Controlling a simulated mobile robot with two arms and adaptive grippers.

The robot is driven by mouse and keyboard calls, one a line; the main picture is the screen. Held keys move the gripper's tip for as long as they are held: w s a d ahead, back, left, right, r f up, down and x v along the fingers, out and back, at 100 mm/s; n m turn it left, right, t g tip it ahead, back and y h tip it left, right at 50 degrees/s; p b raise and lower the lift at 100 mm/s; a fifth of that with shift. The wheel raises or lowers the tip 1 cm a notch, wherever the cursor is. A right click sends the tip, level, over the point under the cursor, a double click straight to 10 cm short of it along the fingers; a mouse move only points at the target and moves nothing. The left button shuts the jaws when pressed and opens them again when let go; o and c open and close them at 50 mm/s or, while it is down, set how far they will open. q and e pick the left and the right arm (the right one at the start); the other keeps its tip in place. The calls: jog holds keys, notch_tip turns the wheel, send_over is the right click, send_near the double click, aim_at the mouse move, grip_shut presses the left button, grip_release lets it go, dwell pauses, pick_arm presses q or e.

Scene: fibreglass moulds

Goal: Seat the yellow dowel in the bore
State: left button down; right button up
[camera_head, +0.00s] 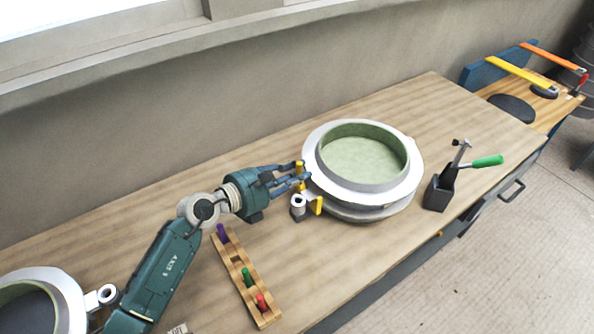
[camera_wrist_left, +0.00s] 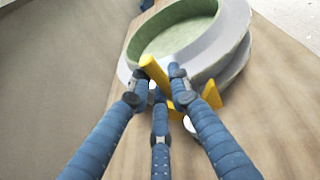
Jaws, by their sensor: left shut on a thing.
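My left gripper (camera_head: 304,174) reaches in from the left, its blue fingers closed around the yellow dowel (camera_head: 299,167) beside the large round mould. In the left wrist view the dowel (camera_wrist_left: 154,71) is tilted between the fingertips of the gripper (camera_wrist_left: 160,85), its upper end showing. The bore is probably the small pale ring-topped socket (camera_head: 298,201) at the mould's near left side, just below the gripper. A yellow piece (camera_head: 318,205) stands beside it. The dowel's lower end is hard to make out. My right gripper is not in view.
The large mould (camera_head: 318,184) has a pale green inside. A wooden rack (camera_head: 231,259) holds purple, green and red dowels. Another mould (camera_head: 72,300) with a side socket (camera_head: 107,294) is at lower left.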

aim_at(297, 189)
pick_arm(q)
notch_tip(297, 189, down, 3)
jog(key=shift+b, duration=1.05)
jog(key=shift+f+b, duration=0.7)
jog(key=shift+f, duration=0.15)
dwell(0.3)
jog(key=shift+f, duration=0.4)
dwell(0.3)
jog(key=shift+f, duration=0.2)
jog(key=shift+r, duration=0.15)
dwell(0.3)
dwell(1.2)
